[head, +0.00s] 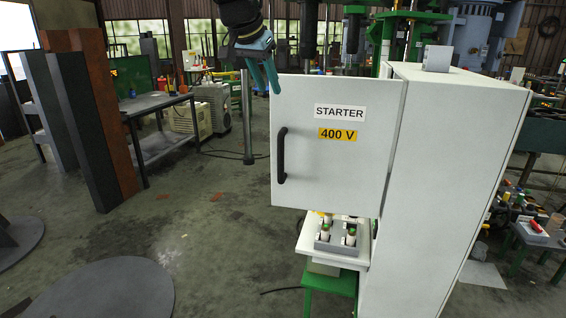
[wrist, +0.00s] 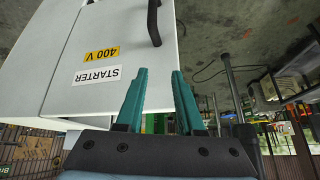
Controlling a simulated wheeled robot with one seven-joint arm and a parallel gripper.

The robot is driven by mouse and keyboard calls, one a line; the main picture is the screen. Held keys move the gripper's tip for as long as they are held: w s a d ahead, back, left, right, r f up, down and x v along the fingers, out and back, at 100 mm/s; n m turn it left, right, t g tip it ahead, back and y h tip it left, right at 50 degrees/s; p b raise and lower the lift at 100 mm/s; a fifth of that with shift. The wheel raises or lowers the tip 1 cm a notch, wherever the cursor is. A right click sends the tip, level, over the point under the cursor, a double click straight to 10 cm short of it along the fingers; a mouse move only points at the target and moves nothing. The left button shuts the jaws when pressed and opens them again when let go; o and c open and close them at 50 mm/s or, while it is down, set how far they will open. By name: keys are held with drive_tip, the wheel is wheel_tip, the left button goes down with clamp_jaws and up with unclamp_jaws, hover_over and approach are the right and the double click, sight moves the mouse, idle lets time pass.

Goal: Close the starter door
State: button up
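The starter door (head: 365,174) is a light grey panel with a white STARTER label (head: 340,112), a yellow 400 V label and a black handle (head: 282,156) at its left. It stands swung open, reaching left from the grey cabinet (head: 455,180). The cabinet's inside is hidden. My gripper (head: 265,78), with teal fingers, is at the door's upper left corner. In the wrist view, my gripper (wrist: 159,73) is open. The door (wrist: 100,25) appears upside down there, its free edge running toward the gap between the fingers. I cannot tell if they touch it.
A small tray of parts (head: 337,248) on a green stand sits below the door. A dark workbench (head: 155,103) is farther left. The floor left of the door is mostly clear.

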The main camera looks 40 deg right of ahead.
drive_tip(key=shift+r, duration=0.1)
idle(0.5)
drive_tip(key=b+v, duration=0.3)
drive_tip(key=v, duration=0.8)
